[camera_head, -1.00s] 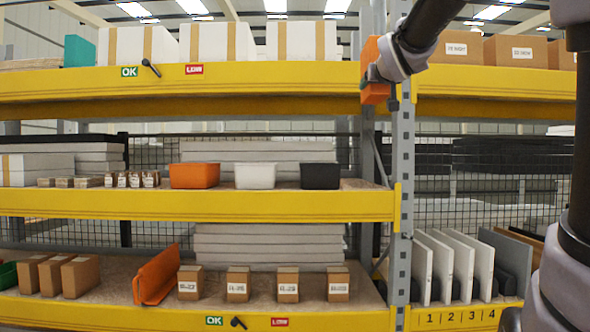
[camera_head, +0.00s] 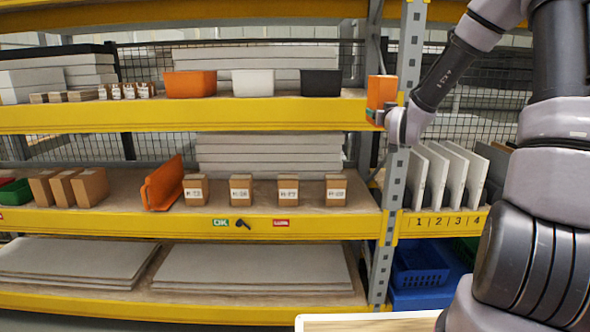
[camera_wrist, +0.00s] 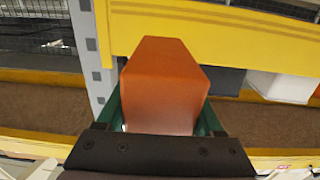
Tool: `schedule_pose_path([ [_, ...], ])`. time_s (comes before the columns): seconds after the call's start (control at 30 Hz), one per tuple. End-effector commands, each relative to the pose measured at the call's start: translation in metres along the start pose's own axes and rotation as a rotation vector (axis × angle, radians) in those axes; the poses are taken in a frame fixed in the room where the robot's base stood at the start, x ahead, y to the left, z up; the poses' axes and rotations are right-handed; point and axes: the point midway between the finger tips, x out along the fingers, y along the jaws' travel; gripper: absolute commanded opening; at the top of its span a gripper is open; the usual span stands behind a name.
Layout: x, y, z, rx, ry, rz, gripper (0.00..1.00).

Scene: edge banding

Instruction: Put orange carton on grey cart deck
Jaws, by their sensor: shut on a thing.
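The orange carton (camera_head: 381,92) is held in front of the rack's upright post, at the height of the shelf with the bins. My gripper (camera_head: 380,116) is shut on its lower part. In the wrist view the carton (camera_wrist: 165,85) stands between the green-edged fingers of my gripper (camera_wrist: 162,118), clear of the yellow beam behind it in the picture. I cannot make out a grey cart deck in either view; a pale wood-coloured top with a white edge (camera_head: 370,322) shows at the bottom of the head view.
The yellow-beamed rack (camera_head: 190,228) fills the left and middle. An orange bin (camera_head: 190,84), a white bin (camera_head: 253,83) and a black bin (camera_head: 321,83) stand on a shelf. Upright panels (camera_head: 435,175) and a blue crate (camera_head: 419,266) are right of the post.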

Motion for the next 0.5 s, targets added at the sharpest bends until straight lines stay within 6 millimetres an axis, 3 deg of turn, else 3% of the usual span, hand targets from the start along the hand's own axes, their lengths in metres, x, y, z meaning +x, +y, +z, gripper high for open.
schedule_pose_path([
  [0.1,0.016,0.004,0.042,0.004,-0.005,-0.007,0.0],
  [0.23,0.03,0.01,0.076,0.001,-0.002,-0.011,0.0],
  [0.4,0.042,0.015,0.103,0.001,0.001,-0.015,0.0],
  [0.5,0.041,0.015,0.105,-0.002,0.003,-0.016,0.0],
])
